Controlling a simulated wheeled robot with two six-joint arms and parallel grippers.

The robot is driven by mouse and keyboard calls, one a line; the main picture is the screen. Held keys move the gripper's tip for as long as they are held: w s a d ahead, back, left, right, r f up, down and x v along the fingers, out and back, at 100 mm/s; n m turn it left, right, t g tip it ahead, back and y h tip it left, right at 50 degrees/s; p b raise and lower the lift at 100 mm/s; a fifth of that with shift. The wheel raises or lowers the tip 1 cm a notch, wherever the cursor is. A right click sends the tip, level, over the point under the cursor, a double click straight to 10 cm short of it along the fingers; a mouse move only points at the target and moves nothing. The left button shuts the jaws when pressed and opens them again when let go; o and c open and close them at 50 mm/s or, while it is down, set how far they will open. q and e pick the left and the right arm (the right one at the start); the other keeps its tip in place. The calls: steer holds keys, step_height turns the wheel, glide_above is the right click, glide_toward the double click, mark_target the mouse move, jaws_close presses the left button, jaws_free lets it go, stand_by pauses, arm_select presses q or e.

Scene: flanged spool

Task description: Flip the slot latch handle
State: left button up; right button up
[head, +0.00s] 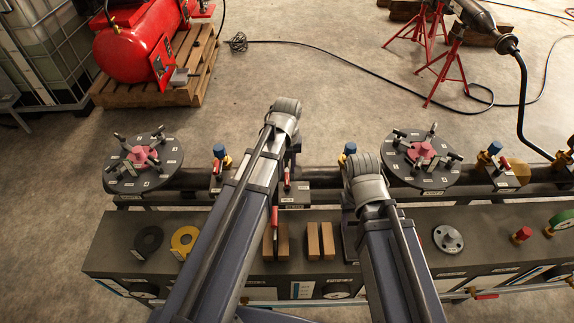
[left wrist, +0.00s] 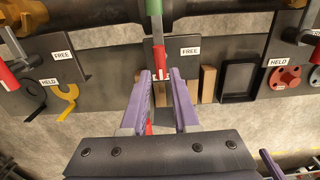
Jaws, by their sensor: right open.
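A latch handle with a green upper part and red end (left wrist: 158,55) hangs before a dark plate marked FREE in the left wrist view. My left gripper (left wrist: 162,76) has its purple fingers apart, one on either side of the line of the red end. No contact shows. In the head view a red handle (head: 287,178) shows beside my left arm; that gripper is mostly hidden behind the arm. Of my right gripper, a purple sliver (left wrist: 270,165) shows at the lower right of the left wrist view; its fingers are hidden in the head view.
Other red handles stand by plates marked HELD (left wrist: 56,55) and FREE. The bench (head: 115,235) carries a black ring, a yellow ring (head: 184,240), wooden blocks (head: 313,240) and a grey flange (head: 448,239). Two round clamp discs (head: 112,175) flank the arms on the pipe.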

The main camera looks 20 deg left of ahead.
mark_target(287, 178)
arm_select(q)
step_height(287, 178, down, 8)
steer(key=b, duration=0.7)
steer(key=shift+r, duration=0.2)
steer(key=shift+r+n, duration=0.25)
steer(key=shift+n, duration=0.75)
steer(key=n, duration=1.3)
steer(key=shift+n, duration=0.4)
steer(key=n, duration=0.6)
steer(key=shift+n, duration=0.3)
steer(key=m, duration=0.2)
steer(key=shift+m, duration=0.3)
step_height(287, 178, up, 7)
steer(key=p, duration=0.7)
steer(key=shift+r, duration=0.1)
